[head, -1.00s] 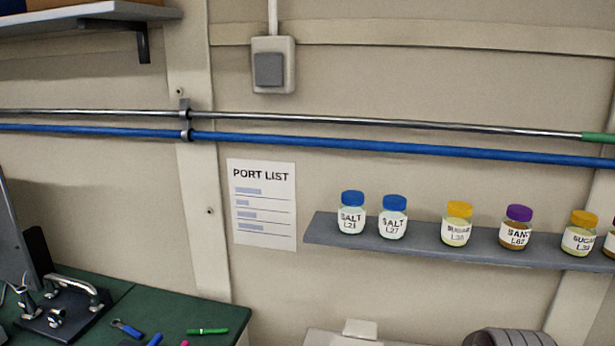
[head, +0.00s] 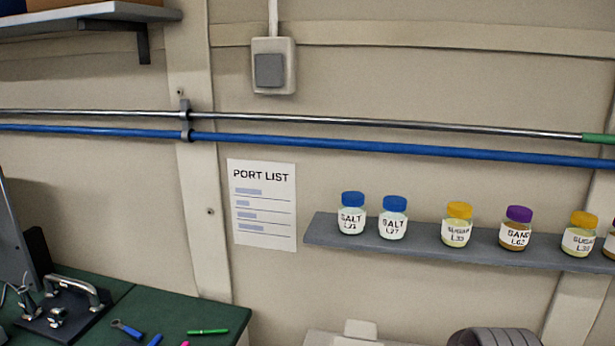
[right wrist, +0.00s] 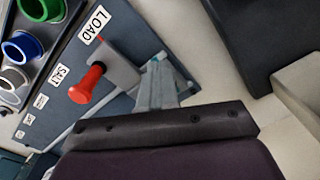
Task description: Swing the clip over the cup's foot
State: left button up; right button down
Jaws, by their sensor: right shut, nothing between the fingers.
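I cannot make out the cup's foot or surely tell the clip in these views. In the head view, a black plate with bright metal clamp-like fittings (head: 77,293) sits at the lower left on the green bench; it is partly cut off by the frame edge. My right gripper (right wrist: 160,72) shows in the right wrist view, its grey fingers together and empty, beyond a dark bar. It is beside a dark panel with a red knob (right wrist: 87,82) under a LOAD label. Neither gripper shows in the head view.
A green bench top (head: 185,318) carries small tools and pens. A wall shelf (head: 345,238) holds several lidded jars. A blue pipe (head: 350,143) runs along the wall. Green, blue and white rings (right wrist: 24,46) line the panel in the right wrist view.

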jog(key=shift+w+a, duration=0.1)
jog(key=shift+a, duration=0.05)
jog(key=shift+w+a, duration=0.35)
jog(key=shift+a, duration=0.1)
jog(key=shift+w, duration=0.1)
dwell(0.4)
jog(key=shift+w+a, duration=0.4)
jog(key=shift+w, duration=0.05)
jog(key=shift+w, duration=0.1)
jog(key=shift+w+a+b, duration=0.2)
jog(key=shift+w+b, duration=0.2)
jog(key=shift+w, duration=0.15)
